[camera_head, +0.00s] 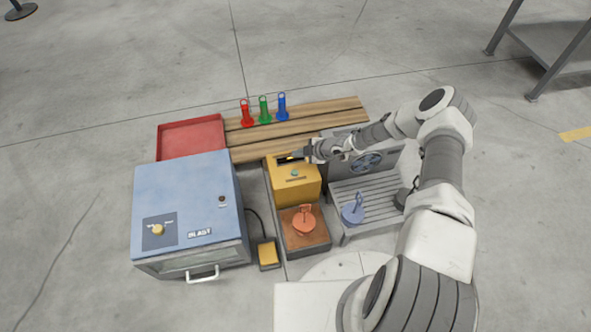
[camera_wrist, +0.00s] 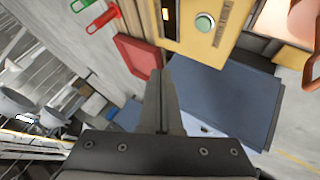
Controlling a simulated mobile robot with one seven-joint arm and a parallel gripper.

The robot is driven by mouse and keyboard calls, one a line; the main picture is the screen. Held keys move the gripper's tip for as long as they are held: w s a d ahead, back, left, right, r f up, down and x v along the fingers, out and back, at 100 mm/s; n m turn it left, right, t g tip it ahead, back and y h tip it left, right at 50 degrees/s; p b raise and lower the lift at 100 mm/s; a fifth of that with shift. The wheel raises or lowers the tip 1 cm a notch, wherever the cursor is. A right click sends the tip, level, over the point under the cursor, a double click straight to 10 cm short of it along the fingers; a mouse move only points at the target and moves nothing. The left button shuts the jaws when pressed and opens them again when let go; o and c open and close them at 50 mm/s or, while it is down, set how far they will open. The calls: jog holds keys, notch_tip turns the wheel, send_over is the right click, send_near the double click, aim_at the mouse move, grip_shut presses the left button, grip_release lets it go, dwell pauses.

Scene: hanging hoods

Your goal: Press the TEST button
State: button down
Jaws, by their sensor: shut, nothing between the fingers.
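The yellow box (camera_head: 294,187) stands in the middle of the cluster, with a small teal-green round button (camera_head: 295,173) on its upper face. In the wrist view the green button (camera_wrist: 204,22) sits on the yellow face (camera_wrist: 190,42), beside a dark window with a small lit orange mark. My gripper (camera_head: 284,160) is over the far part of the box. In the wrist view my gripper (camera_wrist: 166,76) is shut and empty, its tips apart from the button in the picture.
A blue BLAST cabinet (camera_head: 185,190) stands left, with a red tray (camera_head: 190,138) behind it. Red, green and blue tagged pieces stand on wooden planks (camera_head: 330,112). An orange hooked piece (camera_head: 304,222) is in front of the box; a blue one (camera_head: 352,212) is on the grey slats.

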jog(key=shift+f, duration=0.1)
dwell(0.3)
jog(key=b, duration=0.6)
send_over(295, 173)
jog(key=d, duration=0.1)
notch_tip(295, 173, down, 8)
jog(key=shift+s+r, duration=0.15)
jog(key=shift+r, duration=0.1)
jog(key=shift+f, duration=0.6)
jog(key=shift+f, duration=0.1)
dwell(0.8)
jog(key=shift+f, duration=0.3)
jog(key=shift+f, duration=0.4)
dwell(0.6)
jog(key=shift+r, duration=0.1)
jog(key=shift+r+p, duration=0.4)
jog(key=shift+r, duration=0.35)
